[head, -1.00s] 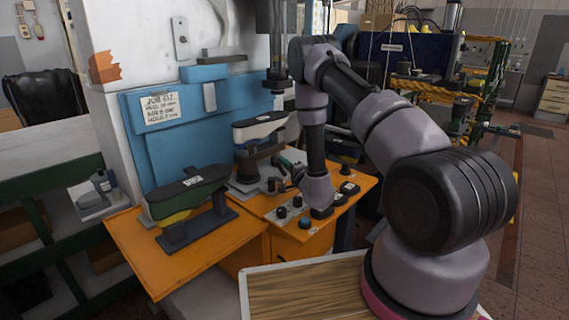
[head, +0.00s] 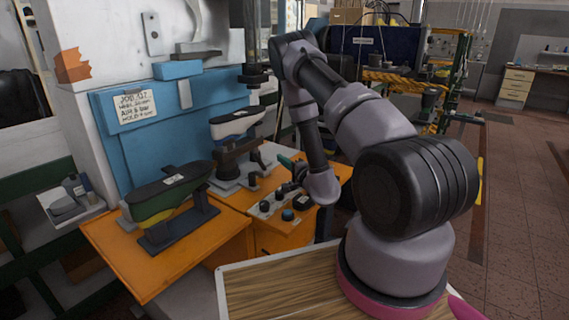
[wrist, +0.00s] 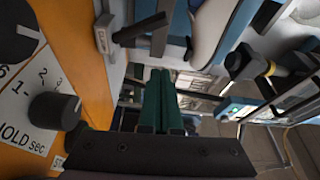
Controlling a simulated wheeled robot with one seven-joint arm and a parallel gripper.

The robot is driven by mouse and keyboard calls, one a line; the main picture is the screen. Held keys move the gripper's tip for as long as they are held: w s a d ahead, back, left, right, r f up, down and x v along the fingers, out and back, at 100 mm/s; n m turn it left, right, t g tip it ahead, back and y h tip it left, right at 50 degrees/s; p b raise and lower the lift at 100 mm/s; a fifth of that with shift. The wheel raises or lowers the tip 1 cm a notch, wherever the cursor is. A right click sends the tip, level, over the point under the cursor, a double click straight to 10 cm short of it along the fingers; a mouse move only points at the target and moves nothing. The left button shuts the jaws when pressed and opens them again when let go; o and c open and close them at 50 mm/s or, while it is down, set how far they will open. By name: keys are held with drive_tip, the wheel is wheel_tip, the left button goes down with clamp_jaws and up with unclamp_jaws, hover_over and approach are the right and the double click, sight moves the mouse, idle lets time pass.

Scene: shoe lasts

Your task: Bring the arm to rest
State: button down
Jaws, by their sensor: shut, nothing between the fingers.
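My arm reaches from the lower right of the head view up and over, then down to the control panel of the orange bench. My gripper (head: 285,161) is small and partly hidden by the wrist there, above the knobs and beside a shoe-last stand. In the wrist view its two green fingers (wrist: 160,88) lie together, shut, with nothing held. They point past the panel's edge. A black dial knob (wrist: 55,111) on a white scale marked "HOLD sec" is close on the left. A pale last (wrist: 210,28) shows at the top.
A white last (head: 237,124) stands behind. A blue machine panel (head: 170,140) rises at the back. A wood-topped surface (head: 285,285) is in front; floor is open at right.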

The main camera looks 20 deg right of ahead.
drive_tip(key=shift+s+d+f, duration=0.1)
drive_tip(key=shift+s+d, duration=0.2)
drive_tip(key=shift+s, duration=0.35)
